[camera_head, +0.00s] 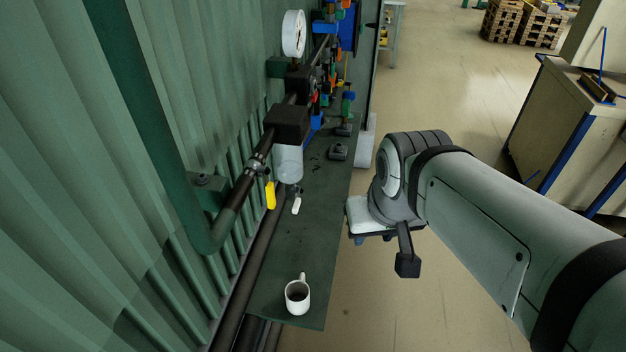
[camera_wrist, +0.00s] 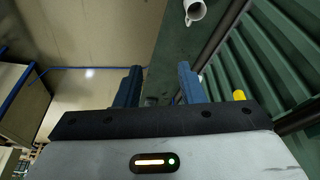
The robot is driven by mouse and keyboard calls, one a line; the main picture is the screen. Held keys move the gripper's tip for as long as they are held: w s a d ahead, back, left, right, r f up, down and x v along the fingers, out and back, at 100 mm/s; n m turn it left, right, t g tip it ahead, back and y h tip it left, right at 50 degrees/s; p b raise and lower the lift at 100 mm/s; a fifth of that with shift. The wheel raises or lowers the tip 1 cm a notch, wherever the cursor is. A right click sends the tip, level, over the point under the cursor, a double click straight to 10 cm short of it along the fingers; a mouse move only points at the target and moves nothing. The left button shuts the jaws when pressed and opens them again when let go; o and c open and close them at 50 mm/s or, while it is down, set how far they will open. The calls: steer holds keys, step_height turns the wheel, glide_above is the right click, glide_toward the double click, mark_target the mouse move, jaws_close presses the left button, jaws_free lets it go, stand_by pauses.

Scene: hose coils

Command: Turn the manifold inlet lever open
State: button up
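A yellow lever (camera_head: 269,195) hangs down from a valve on the dark manifold pipe (camera_head: 238,193) along the green wall; I take it as the inlet lever, though no label is readable. A yellow piece, likely the same lever, shows at the right in the wrist view (camera_wrist: 239,95), outside my fingers. My gripper (camera_head: 362,238) is to the right of the lever, beyond the shelf's right edge and apart from it. In the wrist view my gripper (camera_wrist: 159,84) has its two blue fingers spread with nothing held between them. Its fingertips are mostly hidden in the head view.
A white mug (camera_head: 297,297) stands on the green shelf (camera_head: 280,260), also visible in the wrist view (camera_wrist: 195,11). A white lever (camera_head: 296,205) and clear filter bowl (camera_head: 288,163) are close beside the yellow lever. A gauge (camera_head: 293,33) and coloured valves are farther along. Floor is clear below my arm.

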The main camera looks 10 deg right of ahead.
steer(key=a+f+m+g+y+p, duration=0.1)
steer(key=a+f+m+g+y, duration=0.3)
steer(key=a+f+g, duration=0.1)
steer(key=m+t+y+p, duration=0.3)
steer(key=m+t+y, duration=0.4)
steer(key=m+y, duration=0.85)
glide_toward(270, 189)
step_height(270, 189, down, 5)
steer(key=m+h, duration=0.2)
steer(key=h, duration=0.1)
steer(key=x, duration=0.8)
steer(key=shift+w+r, duration=0.35)
steer(key=shift+y, duration=0.25)
steer(key=shift+c, duration=0.3)
